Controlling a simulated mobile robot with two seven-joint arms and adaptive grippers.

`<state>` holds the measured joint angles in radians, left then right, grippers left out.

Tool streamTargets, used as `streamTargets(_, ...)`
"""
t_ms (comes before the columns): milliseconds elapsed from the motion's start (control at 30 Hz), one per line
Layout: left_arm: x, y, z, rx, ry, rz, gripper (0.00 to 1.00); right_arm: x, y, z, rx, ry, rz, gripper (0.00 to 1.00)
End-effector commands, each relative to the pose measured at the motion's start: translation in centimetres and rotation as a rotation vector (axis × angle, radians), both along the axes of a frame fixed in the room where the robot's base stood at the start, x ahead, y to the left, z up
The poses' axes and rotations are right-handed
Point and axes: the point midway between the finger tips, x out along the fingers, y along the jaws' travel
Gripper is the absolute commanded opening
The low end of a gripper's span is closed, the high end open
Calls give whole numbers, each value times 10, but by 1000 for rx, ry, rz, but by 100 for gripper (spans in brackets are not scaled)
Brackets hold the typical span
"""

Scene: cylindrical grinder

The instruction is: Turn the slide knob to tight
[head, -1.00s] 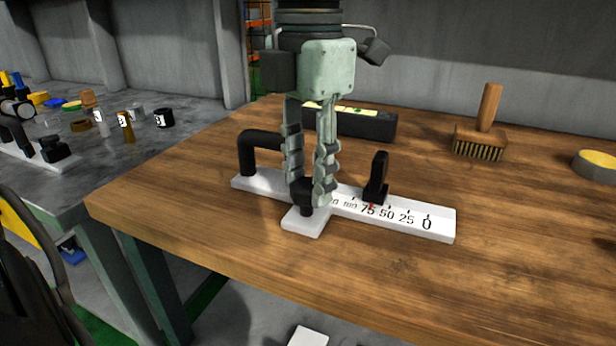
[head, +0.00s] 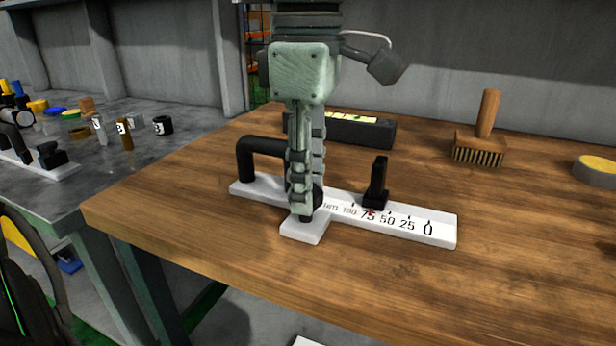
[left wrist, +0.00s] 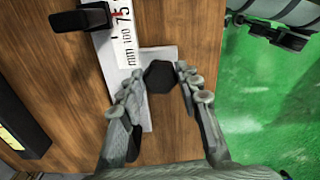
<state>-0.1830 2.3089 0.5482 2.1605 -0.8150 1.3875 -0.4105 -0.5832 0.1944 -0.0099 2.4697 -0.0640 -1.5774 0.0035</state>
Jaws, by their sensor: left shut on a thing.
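The slide knob is a small black knob (left wrist: 160,77) on a short white side piece (head: 306,230) of the white ruler slide. In the left wrist view it sits between my left fingertips, which are closed against its sides. My left gripper (head: 305,192) comes down from above in the head view and hides most of the knob. The white scale (head: 412,224) carries numbers from 0 to 100 and "mm". A black upright slider (head: 376,184) with a red pointer stands near 75. A black handle (head: 258,155) arches over the left end. My right gripper is not in view.
A dark box (head: 370,132) stands behind the slide. A grey bench (head: 100,160) with several small items is at left.

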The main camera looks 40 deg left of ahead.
Motion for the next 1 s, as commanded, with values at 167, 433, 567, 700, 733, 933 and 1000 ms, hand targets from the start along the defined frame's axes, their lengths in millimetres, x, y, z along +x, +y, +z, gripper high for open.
streamTargets(167, 0, -1, 1, -1, -1, -136, 4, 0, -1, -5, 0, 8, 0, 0)
streamTargets(433, -1, 0, 1, -1, -1, -278, 4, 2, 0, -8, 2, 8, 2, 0)
streamTargets(567, -1, 0, 1, -1, -1, -315, 4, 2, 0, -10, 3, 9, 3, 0)
streamTargets(700, -1, 0, 1, -1, -1, -335, 4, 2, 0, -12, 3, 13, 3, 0)
streamTargets(733, -1, 0, 1, -1, -1, -338, 4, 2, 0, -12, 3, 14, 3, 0)
streamTargets(933, -1, 0, 1, -1, -1, -343, 4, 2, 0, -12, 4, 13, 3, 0)
streamTargets(1000, -1, 0, 1, 0, -1, -342, 4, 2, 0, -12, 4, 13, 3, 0)
